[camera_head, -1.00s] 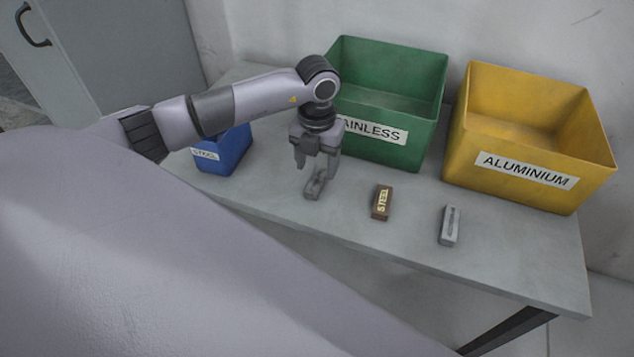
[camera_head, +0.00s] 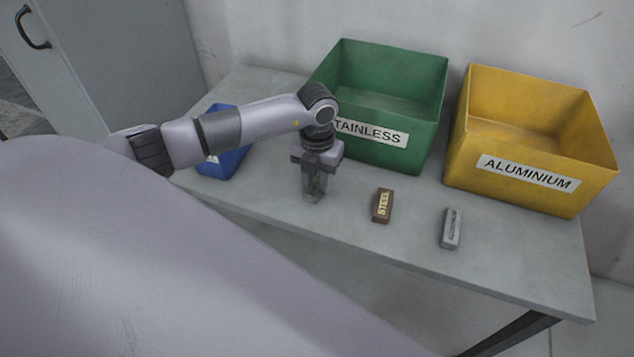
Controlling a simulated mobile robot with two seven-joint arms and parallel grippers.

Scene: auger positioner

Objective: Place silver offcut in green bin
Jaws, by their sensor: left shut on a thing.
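My left gripper (camera_head: 314,194) points down at the table's left part and is shut on a silver offcut (camera_head: 312,197), which is mostly hidden by the fingers. It is at or just above the table top; I cannot tell which. The green bin (camera_head: 424,157), labelled as stainless, stands behind and to the right of the gripper, open at the top. My left arm covers part of its lower left side and label. My right gripper is not in view.
A brown block marked steel (camera_head: 381,206) and a grey block (camera_head: 451,229) lie on the grey table (camera_head: 510,260). A yellow aluminium bin (camera_head: 530,185) stands at the right. A blue bin (camera_head: 226,160) is partly behind my left arm.

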